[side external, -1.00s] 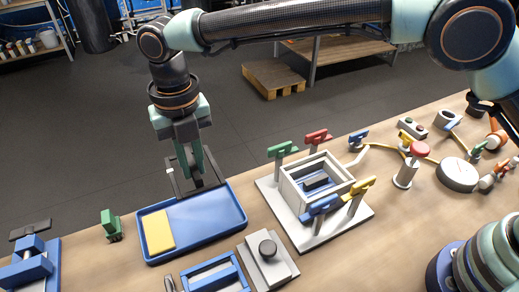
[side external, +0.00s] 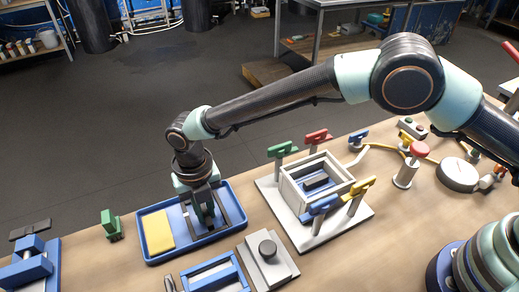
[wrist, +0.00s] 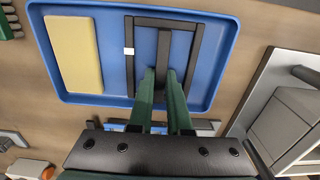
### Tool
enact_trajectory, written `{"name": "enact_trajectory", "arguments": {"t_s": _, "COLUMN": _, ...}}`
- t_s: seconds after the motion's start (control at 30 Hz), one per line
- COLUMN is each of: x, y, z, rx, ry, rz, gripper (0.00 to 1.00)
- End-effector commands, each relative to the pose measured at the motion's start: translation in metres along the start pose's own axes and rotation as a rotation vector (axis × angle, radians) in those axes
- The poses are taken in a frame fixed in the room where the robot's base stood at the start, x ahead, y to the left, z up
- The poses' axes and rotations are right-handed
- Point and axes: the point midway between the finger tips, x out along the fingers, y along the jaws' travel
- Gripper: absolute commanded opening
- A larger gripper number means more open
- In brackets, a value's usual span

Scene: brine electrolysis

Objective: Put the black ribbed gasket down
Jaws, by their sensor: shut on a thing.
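The black ribbed gasket (wrist: 197,55) is a thin rectangular frame with a middle bar and a small white mark on its left side. It lies about flat within the blue tray (wrist: 113,70), right of a yellow pad (wrist: 73,53). My gripper (wrist: 161,75) points down, its green fingers shut on the gasket's middle bar. In the side external view my gripper (side external: 204,222) is low over the blue tray (side external: 190,244), and my wrist hides part of the gasket (side external: 229,210). I cannot tell whether the gasket fully touches the tray floor.
Right of the tray stands a white frame box (side external: 317,185) on a plate with coloured clamps. A green block (side external: 110,225) stands left of the tray.

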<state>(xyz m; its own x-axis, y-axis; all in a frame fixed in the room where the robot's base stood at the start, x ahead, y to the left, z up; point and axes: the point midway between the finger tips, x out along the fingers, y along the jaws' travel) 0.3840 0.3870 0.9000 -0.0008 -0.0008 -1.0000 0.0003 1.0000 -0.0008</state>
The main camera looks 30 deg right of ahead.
Motion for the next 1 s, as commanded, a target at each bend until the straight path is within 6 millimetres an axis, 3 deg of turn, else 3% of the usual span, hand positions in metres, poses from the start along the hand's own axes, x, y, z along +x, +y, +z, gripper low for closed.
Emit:
{"name": "enact_trajectory", "arguments": {"t_s": 0.33, "x": 0.003, "y": 0.0, "z": 0.0, "rx": 0.0, "ry": -0.001, "rz": 0.001, "gripper": 0.0}}
{"name": "enact_trajectory", "arguments": {"t_s": 0.37, "x": 0.003, "y": 0.0, "z": 0.0, "rx": 0.0, "ry": -0.001, "rz": 0.001, "gripper": 0.2}}
{"name": "enact_trajectory", "arguments": {"t_s": 0.43, "x": 0.003, "y": 0.0, "z": 0.0, "rx": 0.0, "ry": -0.001, "rz": 0.001, "gripper": 0.46}}
{"name": "enact_trajectory", "arguments": {"t_s": 0.77, "x": 0.002, "y": 0.0, "z": 0.0, "rx": 0.0, "ry": -0.001, "rz": 0.001, "gripper": 0.46}}
{"name": "enact_trajectory", "arguments": {"t_s": 1.0, "x": -0.026, "y": 0.001, "z": 0.001, "rx": 0.0, "ry": -0.004, "rz": 0.004, "gripper": 0.46}}
